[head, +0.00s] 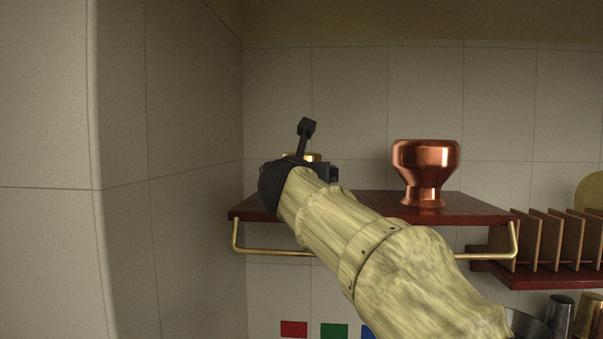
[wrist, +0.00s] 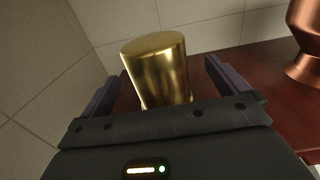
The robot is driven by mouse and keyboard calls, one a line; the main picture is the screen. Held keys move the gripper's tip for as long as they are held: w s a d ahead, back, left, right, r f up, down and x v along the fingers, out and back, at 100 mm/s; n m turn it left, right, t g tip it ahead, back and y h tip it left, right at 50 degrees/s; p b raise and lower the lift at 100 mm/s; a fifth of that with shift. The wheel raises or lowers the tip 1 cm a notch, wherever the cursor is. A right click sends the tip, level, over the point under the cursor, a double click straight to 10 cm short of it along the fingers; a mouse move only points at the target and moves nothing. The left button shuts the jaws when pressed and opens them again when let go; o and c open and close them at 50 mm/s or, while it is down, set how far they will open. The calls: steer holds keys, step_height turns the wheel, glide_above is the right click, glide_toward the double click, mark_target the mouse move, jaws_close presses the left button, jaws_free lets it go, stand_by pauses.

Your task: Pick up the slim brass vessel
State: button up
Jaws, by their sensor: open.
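The slim brass vessel (wrist: 158,72) stands upright on the dark red wooden shelf (wrist: 252,68) in the wrist view. My gripper (wrist: 158,82) is open, with one finger on each side of the vessel. Gaps show between the vessel and both fingers, so I see no contact. The vessel's lower part is hidden behind the gripper body. In the head view only a bit of the vessel's brass top (head: 312,157) shows above my gripper (head: 300,180), which hides the rest. The fingertips are hidden there.
A copper pot (head: 427,170) stands on the shelf to the right of my gripper. A tiled wall is close on the left and behind. A brass rail (head: 270,252) runs below the shelf's front. A rack with upright boards (head: 553,240) is at lower right.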

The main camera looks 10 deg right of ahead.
steer(key=x, duration=0.1)
steer(key=p+x, duration=0.1)
steer(key=x, duration=0.1)
steer(key=f+p+x, duration=0.1)
steer(key=x, duration=0.1)
steer(key=shift+w+a, duration=0.15)
steer(key=shift+w, duration=0.15)
steer(key=shift+s+r, duration=0.1)
steer(key=shift+s, duration=0.2)
steer(key=shift+w, duration=0.1)
steer(key=c, duration=1.1)
step_height(320, 180, up, 9)
steer(key=p, duration=0.3)
steer(key=shift+r, duration=0.5)
